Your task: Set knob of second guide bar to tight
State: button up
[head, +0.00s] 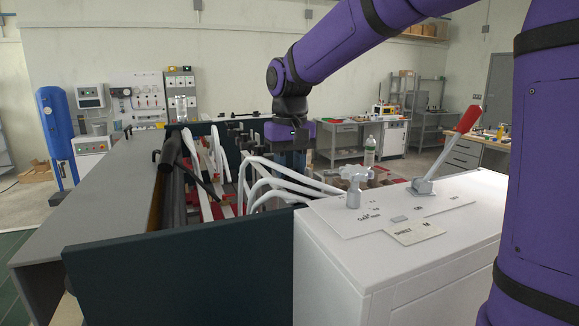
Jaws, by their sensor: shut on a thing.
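My gripper (289,152) points down over the far right part of the machine's open frame. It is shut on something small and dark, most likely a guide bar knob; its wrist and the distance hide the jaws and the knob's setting. Several dark knobs and clamps (247,142) show just left of my gripper, along the far side of the frame. I cannot tell which guide bar each belongs to. White curved bars (268,182) and red parts (222,205) fill the frame below and to the left.
A dark panel (185,262) closes the machine's near side. A grey table (105,195) runs along the left. A clear bottle (369,152) stands behind the cabinet.

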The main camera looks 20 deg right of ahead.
aim_at(290, 169)
jog(key=m, duration=0.5)
jog(key=shift+r, duration=0.1)
dwell(0.7)
jog(key=o, duration=0.6)
jog(key=shift+o, duration=0.2)
notch_tip(290, 169, up, 11)
dwell(0.5)
